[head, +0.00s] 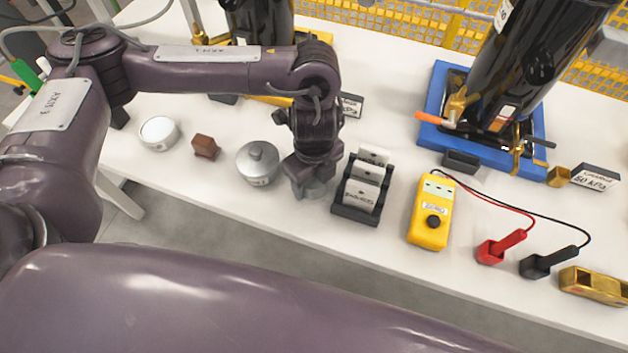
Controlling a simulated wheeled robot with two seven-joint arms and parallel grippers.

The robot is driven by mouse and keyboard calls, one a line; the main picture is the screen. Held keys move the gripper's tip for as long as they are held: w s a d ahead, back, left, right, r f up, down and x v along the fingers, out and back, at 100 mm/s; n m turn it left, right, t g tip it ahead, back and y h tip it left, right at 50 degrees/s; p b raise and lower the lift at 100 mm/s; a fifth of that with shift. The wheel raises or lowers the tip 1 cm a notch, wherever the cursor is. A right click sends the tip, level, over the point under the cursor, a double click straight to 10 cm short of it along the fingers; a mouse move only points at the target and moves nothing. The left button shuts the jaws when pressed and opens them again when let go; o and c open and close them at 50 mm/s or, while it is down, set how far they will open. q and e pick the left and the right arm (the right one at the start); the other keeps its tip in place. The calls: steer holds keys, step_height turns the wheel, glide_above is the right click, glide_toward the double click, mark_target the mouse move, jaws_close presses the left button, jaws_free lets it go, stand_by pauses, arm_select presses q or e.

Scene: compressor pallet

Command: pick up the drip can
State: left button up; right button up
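My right gripper is out of view.
A white-topped round tin (158,133) and a brown block (206,147) stand left. A black card rack (361,190) is close right of my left gripper. Beyond are a yellow meter (431,212), red clip (500,247), black clip (553,262) and blue pallet (436,103).

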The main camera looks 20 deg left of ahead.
arm_select(q)
steer(key=c, duration=0.7)
steer(key=shift+c, duration=0.2)
